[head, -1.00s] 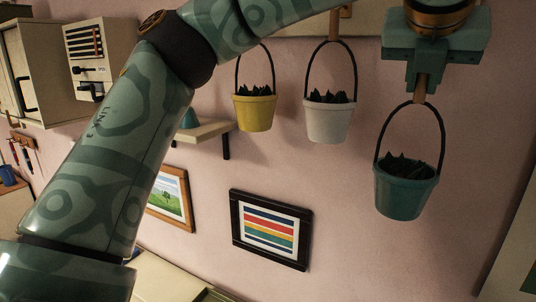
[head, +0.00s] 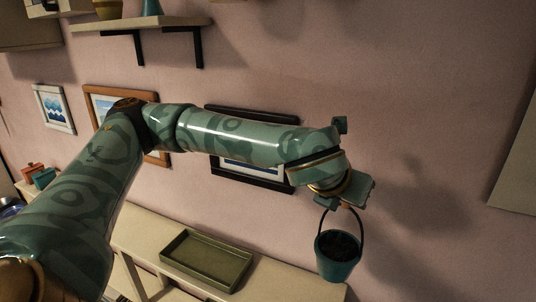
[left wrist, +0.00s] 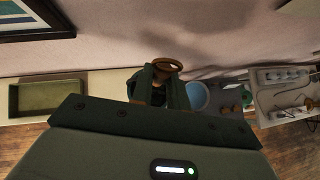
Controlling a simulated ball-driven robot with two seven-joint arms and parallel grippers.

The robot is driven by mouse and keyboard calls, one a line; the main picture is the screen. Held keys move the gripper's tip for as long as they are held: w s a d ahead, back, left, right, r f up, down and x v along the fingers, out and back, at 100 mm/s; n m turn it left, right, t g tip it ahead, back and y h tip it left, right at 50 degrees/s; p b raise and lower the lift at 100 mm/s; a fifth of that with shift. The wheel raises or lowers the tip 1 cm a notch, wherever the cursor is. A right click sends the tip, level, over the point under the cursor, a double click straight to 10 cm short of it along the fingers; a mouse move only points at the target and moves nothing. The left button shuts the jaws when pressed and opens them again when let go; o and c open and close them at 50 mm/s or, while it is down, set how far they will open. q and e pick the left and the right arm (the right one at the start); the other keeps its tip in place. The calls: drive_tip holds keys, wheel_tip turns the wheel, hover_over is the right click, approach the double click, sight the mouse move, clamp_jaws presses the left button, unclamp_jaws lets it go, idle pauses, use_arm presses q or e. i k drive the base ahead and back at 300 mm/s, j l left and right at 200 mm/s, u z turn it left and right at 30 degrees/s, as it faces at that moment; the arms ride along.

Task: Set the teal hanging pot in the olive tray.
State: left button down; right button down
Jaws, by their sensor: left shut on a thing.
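The teal hanging pot (head: 338,260) hangs upright by its dark handle from my left gripper (head: 345,206) in the head view, with dark contents at its top. My left gripper is shut on the handle. The pot appears near the right end of a cream ledge; the exact gap between them is unclear. The olive tray (head: 205,262) lies on that ledge, left of the pot and apart from it, and looks empty. In the left wrist view the tray (left wrist: 47,97) is at the left and my left gripper (left wrist: 160,88) is in the middle. My right gripper is out of view.
The cream ledge (head: 150,240) runs along the pink wall. A black-framed picture (head: 262,184) hangs behind my left arm, and a bracketed shelf (head: 150,24) is above. In the left wrist view a pale blue round thing (left wrist: 197,96) shows right of the gripper.

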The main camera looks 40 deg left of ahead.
sight(190, 252)
drive_tip(key=k+j, duration=0.1)
drive_tip(key=j, duration=0.5)
drive_tip(key=k+j, duration=0.1)
drive_tip(key=j, duration=0.45)
drive_tip(key=k+j, duration=0.1)
drive_tip(key=j, duration=0.5)
